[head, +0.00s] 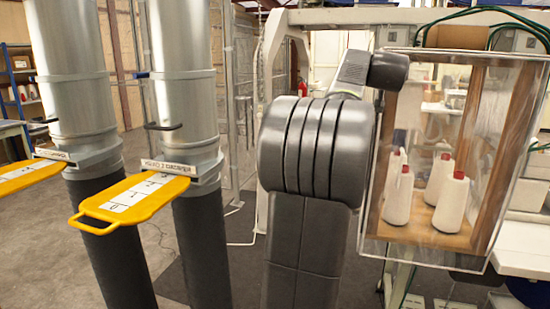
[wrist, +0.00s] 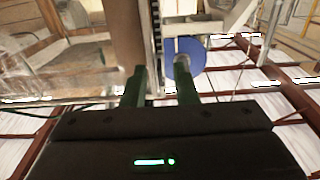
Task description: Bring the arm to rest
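My arm stands folded upright in the middle of the head view, in front of the clear case. My gripper (wrist: 160,75) shows in the wrist view. Its two dark green fingers are apart with nothing held between them, so it is open and empty. Behind the fingers are a brown upright post (wrist: 126,35) and a blue disc (wrist: 186,57), apparently some way off. The gripper's fingers do not show in the head view.
Two metal pipes with black lower hoses stand at the left. Each has a yellow slide plate (head: 135,197) (head: 28,175) sticking out. At the right, a clear case (head: 478,247) holds white bottles with red caps (head: 452,203). Open floor (head: 35,240) lies left of the pipes.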

